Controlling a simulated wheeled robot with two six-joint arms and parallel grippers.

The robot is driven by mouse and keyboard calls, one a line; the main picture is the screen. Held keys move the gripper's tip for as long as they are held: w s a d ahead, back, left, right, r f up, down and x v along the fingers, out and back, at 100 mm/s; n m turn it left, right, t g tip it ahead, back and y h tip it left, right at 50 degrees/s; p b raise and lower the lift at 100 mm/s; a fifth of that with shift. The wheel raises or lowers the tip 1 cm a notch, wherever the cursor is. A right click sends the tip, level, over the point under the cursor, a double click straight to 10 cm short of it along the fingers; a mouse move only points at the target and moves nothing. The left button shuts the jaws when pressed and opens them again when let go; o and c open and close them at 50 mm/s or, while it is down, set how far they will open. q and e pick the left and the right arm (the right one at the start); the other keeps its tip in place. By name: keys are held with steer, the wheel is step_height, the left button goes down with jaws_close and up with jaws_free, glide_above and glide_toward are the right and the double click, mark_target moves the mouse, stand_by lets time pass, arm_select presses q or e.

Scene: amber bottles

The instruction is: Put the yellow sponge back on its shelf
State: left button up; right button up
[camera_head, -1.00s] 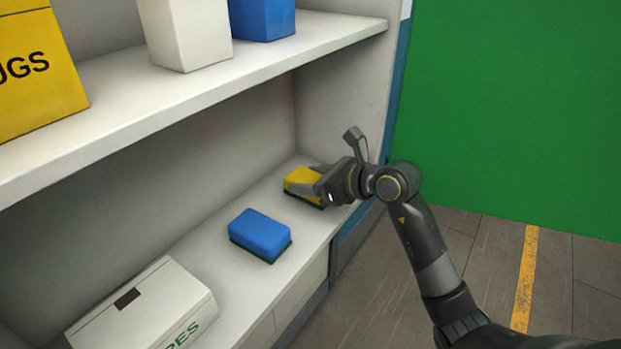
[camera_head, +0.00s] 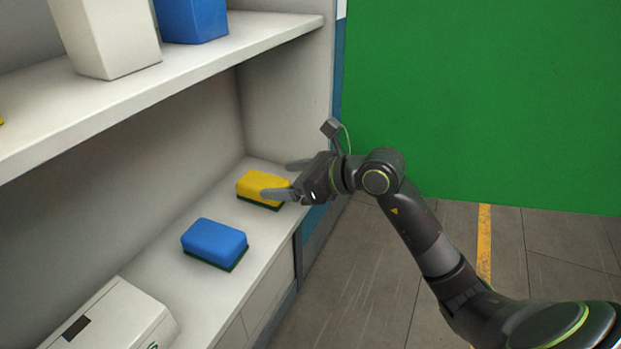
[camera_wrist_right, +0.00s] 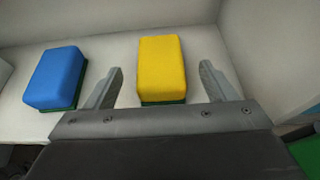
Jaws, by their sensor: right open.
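The yellow sponge (camera_head: 259,187), with a dark green underside, lies on the lower white shelf (camera_head: 205,280) near its right end wall. My right gripper (camera_head: 276,178) is open at the sponge's right side. In the right wrist view, the sponge (camera_wrist_right: 162,66) shows between the two spread fingers and reaches beyond their tips. Gaps show on both sides, wider on the right. In the head view, the near finger hides a little of the sponge. My left gripper is not in view.
A blue sponge (camera_head: 214,243) with a green underside lies left of the yellow one, with a gap between. A white box (camera_head: 110,318) stands farther left. The upper shelf (camera_head: 200,72) holds a white container (camera_head: 108,38) and a blue one (camera_head: 192,18).

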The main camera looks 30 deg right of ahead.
steer(key=shift+b+v, duration=0.35)
steer(key=shift+v, duration=2.65)
steer(key=shift+a, duration=0.1)
